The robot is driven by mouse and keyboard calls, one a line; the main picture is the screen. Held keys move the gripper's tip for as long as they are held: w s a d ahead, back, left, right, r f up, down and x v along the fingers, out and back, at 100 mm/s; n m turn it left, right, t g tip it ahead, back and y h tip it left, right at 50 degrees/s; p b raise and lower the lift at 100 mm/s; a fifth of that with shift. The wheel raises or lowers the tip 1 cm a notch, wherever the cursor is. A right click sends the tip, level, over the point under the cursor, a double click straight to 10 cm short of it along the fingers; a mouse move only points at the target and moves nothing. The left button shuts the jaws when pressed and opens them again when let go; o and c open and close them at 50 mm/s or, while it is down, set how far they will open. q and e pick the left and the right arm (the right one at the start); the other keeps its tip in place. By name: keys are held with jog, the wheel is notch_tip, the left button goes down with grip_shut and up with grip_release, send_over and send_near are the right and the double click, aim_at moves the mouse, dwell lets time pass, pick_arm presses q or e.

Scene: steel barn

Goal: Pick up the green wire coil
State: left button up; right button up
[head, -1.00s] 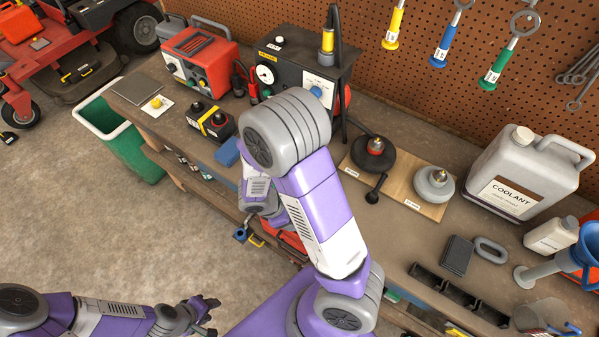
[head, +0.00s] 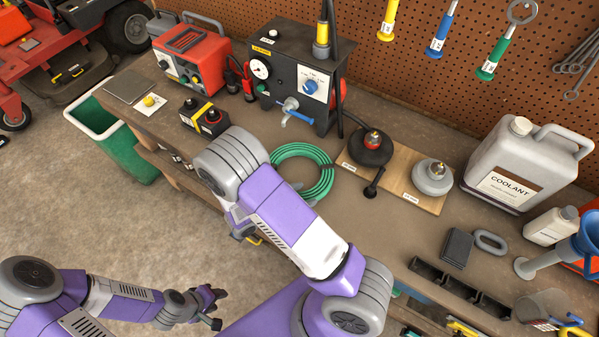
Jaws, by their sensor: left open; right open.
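The green wire coil (head: 326,181) lies flat on the workbench, in front of the black gauge box and left of the wooden board. My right arm's links pass just left of and below it and hide part of its lower left edge. My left gripper (head: 213,308) is low at the left, over the floor, far from the coil. Its fingers are apart and it looks empty.
A coolant jug (head: 520,165) stands further right. A green bin (head: 122,150) is on the floor at left.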

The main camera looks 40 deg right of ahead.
aim_at(315, 191)
jog(key=x, duration=0.4)
jog(key=shift+d+f, duration=0.1)
jog(key=shift+d, duration=0.05)
jog(key=shift+c, duration=0.4)
grip_shut()
